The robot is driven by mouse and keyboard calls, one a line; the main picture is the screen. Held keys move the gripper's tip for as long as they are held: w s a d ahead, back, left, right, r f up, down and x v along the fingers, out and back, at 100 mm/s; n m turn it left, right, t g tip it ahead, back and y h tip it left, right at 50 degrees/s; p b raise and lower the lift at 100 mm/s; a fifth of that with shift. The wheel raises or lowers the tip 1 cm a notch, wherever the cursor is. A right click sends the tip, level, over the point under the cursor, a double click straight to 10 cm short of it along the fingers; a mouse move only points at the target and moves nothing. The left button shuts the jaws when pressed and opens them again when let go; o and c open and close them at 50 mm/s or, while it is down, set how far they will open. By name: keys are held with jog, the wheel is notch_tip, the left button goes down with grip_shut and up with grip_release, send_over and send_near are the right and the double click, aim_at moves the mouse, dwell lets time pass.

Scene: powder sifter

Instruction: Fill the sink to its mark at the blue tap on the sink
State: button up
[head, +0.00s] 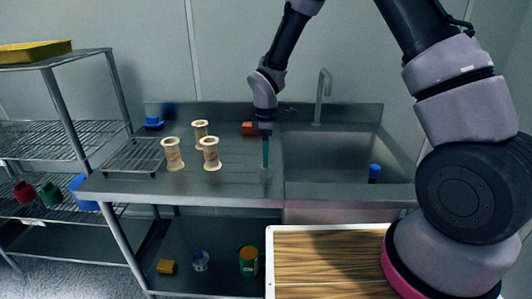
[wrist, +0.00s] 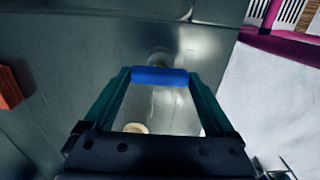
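The metal sink (head: 335,165) is set in the right part of the steel counter, with a tall grey spout (head: 321,95) behind it. A blue knob (head: 374,172), which looks like the blue tap, stands at the sink's right side. My gripper (head: 265,165) points down over the counter, left of the sink and apart from the knob. In the wrist view its teal fingers (wrist: 157,78) are wide apart. A blue bar (wrist: 160,76) shows across their tips; I cannot tell whether they touch it. The sink's mark and any water level cannot be made out.
Several cream spools (head: 173,154) stand left of my gripper, near a wire rack (head: 135,156). A red block (head: 249,129) lies behind it. Shelving (head: 45,130) stands at the far left. A wooden-topped board (head: 325,262) is in front of the counter.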

jog(key=shift+c, duration=0.4)
jog(key=shift+m, duration=0.4)
jog(key=m, duration=0.7)
jog(key=shift+m, duration=0.3)
jog(key=m, duration=0.3)
jog(key=shift+m, duration=2.3)
